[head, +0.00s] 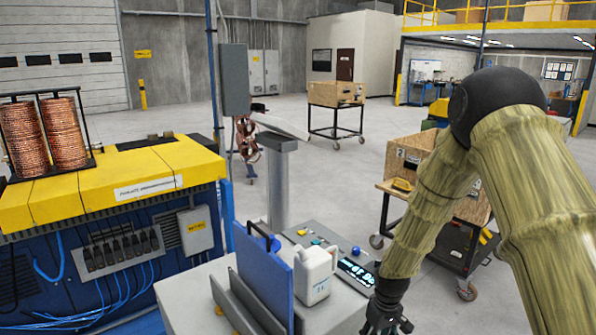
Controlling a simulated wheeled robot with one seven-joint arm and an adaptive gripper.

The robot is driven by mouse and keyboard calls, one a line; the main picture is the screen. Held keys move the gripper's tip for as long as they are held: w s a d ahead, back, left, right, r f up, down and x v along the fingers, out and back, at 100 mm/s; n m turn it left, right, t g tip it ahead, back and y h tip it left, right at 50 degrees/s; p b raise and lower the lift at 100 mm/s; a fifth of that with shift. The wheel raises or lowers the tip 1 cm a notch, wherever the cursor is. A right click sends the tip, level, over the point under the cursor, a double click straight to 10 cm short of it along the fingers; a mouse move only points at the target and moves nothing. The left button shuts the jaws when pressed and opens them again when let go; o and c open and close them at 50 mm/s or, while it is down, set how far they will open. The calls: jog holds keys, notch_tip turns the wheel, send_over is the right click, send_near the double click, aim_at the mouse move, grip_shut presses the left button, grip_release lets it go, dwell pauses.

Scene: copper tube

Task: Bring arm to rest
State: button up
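My arm reaches in from the right side of the head view, bent at the elbow, with its forearm pointing down. My gripper (386,318) is at the bottom edge, beside the right side of a grey workbench (190,290). It is dark and partly cut off by the frame, so its fingers do not show clearly. I cannot tell whether it is open or shut, and I see nothing held in it.
A white jug (314,274) and an upright blue panel (265,277) stand on the bench near a display (357,272). A yellow-blue machine with copper coils (65,132) is left. A wooden crate (410,152) on a cart stands behind my arm. Open floor lies beyond.

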jog(key=s+f+m+b, duration=0.2)
jog(key=s+f, duration=1.1)
jog(key=f, duration=0.3)
jog(key=s+f+m+b, duration=0.1)
jog(key=s+f, duration=0.3)
jog(key=s, duration=0.9)
jog(key=s+f+m+b, duration=0.1)
jog(key=s+f, duration=0.3)
jog(key=s, duration=0.9)
jog(key=shift+d+b, duration=0.3)
jog(key=shift+b, duration=0.45)
